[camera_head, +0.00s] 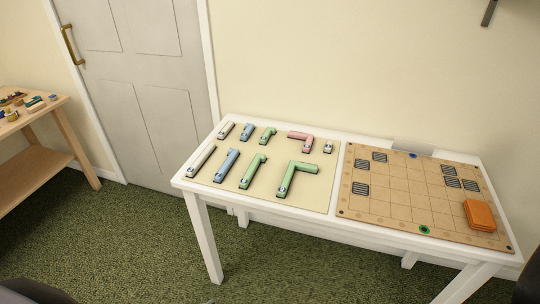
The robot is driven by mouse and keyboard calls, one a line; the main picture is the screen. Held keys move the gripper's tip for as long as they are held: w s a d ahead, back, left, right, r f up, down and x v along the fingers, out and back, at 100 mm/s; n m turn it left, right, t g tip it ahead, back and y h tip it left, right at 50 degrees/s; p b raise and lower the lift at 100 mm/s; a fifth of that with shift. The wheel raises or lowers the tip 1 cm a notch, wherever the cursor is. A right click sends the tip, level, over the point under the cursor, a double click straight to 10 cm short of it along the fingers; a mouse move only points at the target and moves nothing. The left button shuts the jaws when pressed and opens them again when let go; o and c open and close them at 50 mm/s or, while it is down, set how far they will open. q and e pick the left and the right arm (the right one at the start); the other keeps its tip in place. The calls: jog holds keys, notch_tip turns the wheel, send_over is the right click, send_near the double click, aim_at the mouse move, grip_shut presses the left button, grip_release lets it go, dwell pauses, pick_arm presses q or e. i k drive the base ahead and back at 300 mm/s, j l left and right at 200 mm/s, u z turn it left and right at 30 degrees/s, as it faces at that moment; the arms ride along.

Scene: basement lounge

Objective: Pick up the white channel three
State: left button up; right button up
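Several channel pieces lie in two rows on a pale cream mat (240,197) on the left half of a white table. Two straight white pieces lie at the left end of the rows: a longer one (202,160) in the front row and a shorter one (226,130) in the back row. No marking for "three" is readable on either. A tiny whitish piece (328,147) lies at the right end of the back row. Neither gripper shows; only dark parts of my own body appear at the bottom corners.
Blue (227,164), green (298,177) and pink (303,140) pieces lie right of the white ones. A tan grid board (385,205) with striped tiles and an orange block (480,215) covers the table's right. A wooden table (45,150) stands far left. Green carpet in front is clear.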

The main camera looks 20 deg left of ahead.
aim_at(191, 171)
jog(key=j+z, duration=0.15)
jog(key=z, duration=0.55)
jog(key=j+z, duration=0.25)
jog(key=k+j+z, duration=0.15)
jog(key=j+z, duration=0.15)
jog(key=j, duration=0.15)
jog(key=k+j+z, duration=0.1)
jog(key=j, duration=0.25)
jog(key=k+j+z, duration=0.1)
jog(key=j, duration=0.3)
jog(key=k+j+z, duration=0.1)
jog(key=j, duration=0.25)
jog(key=k+j+z, duration=0.1)
jog(key=k+j, duration=0.15)
